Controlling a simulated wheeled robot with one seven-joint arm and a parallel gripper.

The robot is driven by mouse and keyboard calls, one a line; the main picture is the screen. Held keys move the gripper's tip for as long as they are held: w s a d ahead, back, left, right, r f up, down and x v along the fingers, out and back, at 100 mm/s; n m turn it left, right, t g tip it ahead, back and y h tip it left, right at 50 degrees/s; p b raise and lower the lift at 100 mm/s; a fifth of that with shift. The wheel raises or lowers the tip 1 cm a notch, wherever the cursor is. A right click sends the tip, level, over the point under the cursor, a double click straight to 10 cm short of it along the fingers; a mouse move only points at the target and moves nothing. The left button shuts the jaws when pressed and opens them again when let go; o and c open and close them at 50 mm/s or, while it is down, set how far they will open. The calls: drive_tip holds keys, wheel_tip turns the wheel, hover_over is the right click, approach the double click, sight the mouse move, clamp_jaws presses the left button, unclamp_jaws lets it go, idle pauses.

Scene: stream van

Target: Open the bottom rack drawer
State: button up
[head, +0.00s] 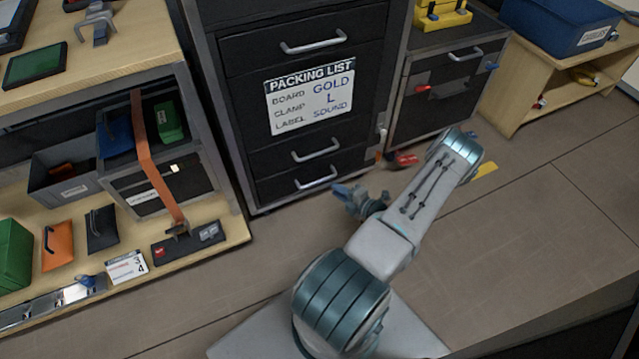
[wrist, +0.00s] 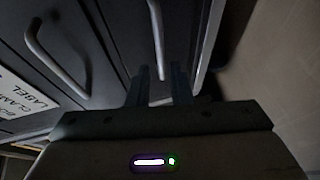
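The bottom rack drawer (head: 283,188) is the lowest in the dark rack and looks shut flush with its front. Its silver handle (head: 316,177) also shows in the wrist view (wrist: 156,35). My gripper (head: 345,190) is low in front of the rack, just right of and below that handle. In the wrist view my gripper (wrist: 160,72) has its two dark fingers apart, with the near end of the bottom handle showing between the tips. I cannot tell whether they touch it. Nothing is held.
The drawer above has its own handle (head: 316,150), left in the wrist view (wrist: 55,60). A packing list (head: 310,98) is on the rack front. A red object (head: 402,159) lies by the rack's right foot. A wooden shelf unit (head: 228,190) stands left. The floor in front is clear.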

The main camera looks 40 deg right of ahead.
sight(320, 181)
drive_tip(key=b+x, duration=0.2)
drive_tip(key=x, duration=0.6)
drive_tip(key=shift+w+a+f, duration=0.1)
drive_tip(key=shift+w, duration=0.25)
clamp_jaws()
